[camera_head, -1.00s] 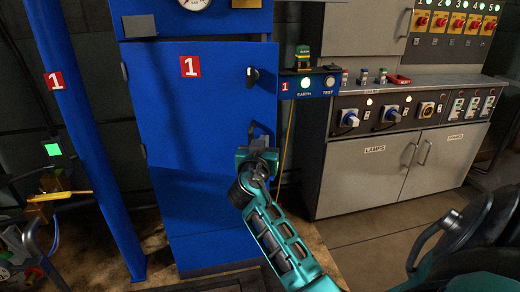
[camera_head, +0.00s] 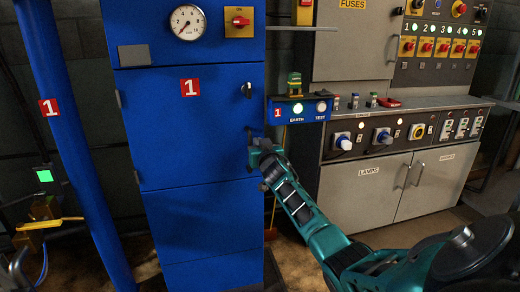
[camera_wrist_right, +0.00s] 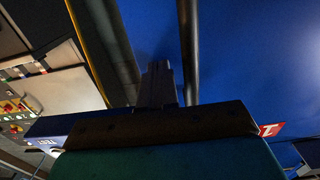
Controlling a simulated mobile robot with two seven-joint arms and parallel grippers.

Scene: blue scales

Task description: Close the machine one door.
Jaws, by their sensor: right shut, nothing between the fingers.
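The machine one door (camera_head: 185,115) is a blue panel with a red "1" label (camera_head: 190,87) on the front of the blue cabinet. In the head view it looks flush with the cabinet front. My left gripper is not in view.
A round gauge (camera_head: 188,21) and a red-yellow switch (camera_head: 239,20) are above the door. A blue box with EARTH and TEST lights (camera_head: 301,110) is right of the cabinet. Grey cupboards (camera_head: 366,196) stand farther right. A blue post (camera_head: 69,130) stands left.

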